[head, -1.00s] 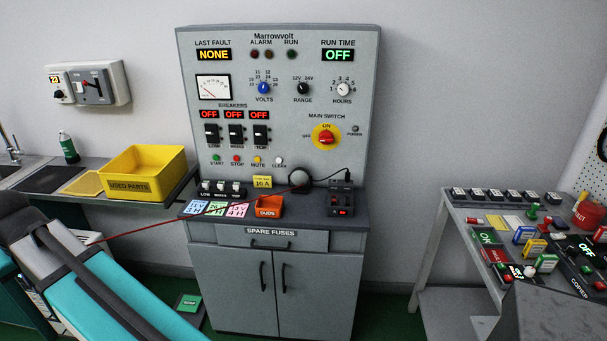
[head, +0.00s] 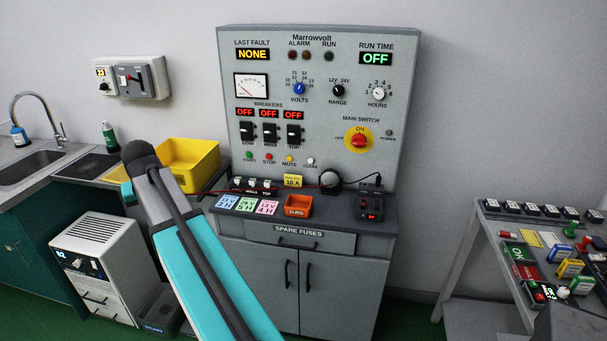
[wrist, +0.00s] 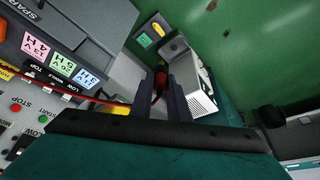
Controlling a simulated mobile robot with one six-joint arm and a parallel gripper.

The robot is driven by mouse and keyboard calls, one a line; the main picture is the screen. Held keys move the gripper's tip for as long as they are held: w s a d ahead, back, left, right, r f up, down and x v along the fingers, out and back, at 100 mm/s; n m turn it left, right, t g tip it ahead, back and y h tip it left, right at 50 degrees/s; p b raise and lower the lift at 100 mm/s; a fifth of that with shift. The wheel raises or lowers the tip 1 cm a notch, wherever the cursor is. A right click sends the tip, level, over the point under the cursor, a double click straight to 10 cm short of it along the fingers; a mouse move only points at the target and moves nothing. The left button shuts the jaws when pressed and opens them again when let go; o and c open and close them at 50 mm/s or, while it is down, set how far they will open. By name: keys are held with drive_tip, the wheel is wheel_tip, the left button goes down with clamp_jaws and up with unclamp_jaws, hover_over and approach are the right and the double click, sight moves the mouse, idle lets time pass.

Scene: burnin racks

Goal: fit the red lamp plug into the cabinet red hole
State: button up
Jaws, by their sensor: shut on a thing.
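My gripper (wrist: 160,88) is shut on the red lamp plug (wrist: 159,82), in the middle of the wrist view. The plug shows only as a dark red piece between the fingers. A thin red lead (wrist: 95,97) runs from it to the left, and in the head view the lead (head: 215,192) crosses in front of the cabinet (head: 410,100). The head view hides my gripper behind my arm. The grey cabinet stands upright with its panel facing me. I cannot make out its red hole. The gripper is apart from the cabinet, off to its left.
A yellow bin (head: 195,160) stands left of the cabinet. An orange tub (head: 297,207) and a black box (head: 369,206) sit on its ledge. A white unit (head: 95,265) is on the floor at left. A cluttered table (head: 485,232) is at right.

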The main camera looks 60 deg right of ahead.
drive_tip(key=s+d+m+g+h+p, duration=0.1)
drive_tip(key=s+d+m, duration=0.25)
drive_tip(key=d, duration=0.75)
drive_tip(key=s+d+f+m, duration=0.15)
drive_tip(key=s+d, duration=0.35)
drive_tip(key=d, duration=0.6)
drive_tip(key=s+d+m+g+h+p, duration=0.1)
drive_tip(key=s+d+m, duration=0.25)
drive_tip(key=d, duration=0.75)
drive_tip(key=s+d+f+m+g, duration=0.1)
drive_tip(key=s+d+m, duration=0.2)
drive_tip(key=s+d, duration=0.9)
drive_tip(key=s+d+f+m+g+p, duration=0.1)
drive_tip(key=s+d+m, duration=0.3)
drive_tip(key=s+d, duration=0.8)
drive_tip(key=s+g, duration=0.1)
drive_tip(key=s, duration=0.3)
drive_tip(key=shift+s+p, duration=0.25)
drive_tip(key=shift+p, duration=0.05)
drive_tip(key=shift+f, duration=0.2)
drive_tip(key=shift+f+b, duration=0.8)
drive_tip(key=shift+f, duration=0.8)
drive_tip(key=shift+w, duration=0.2)
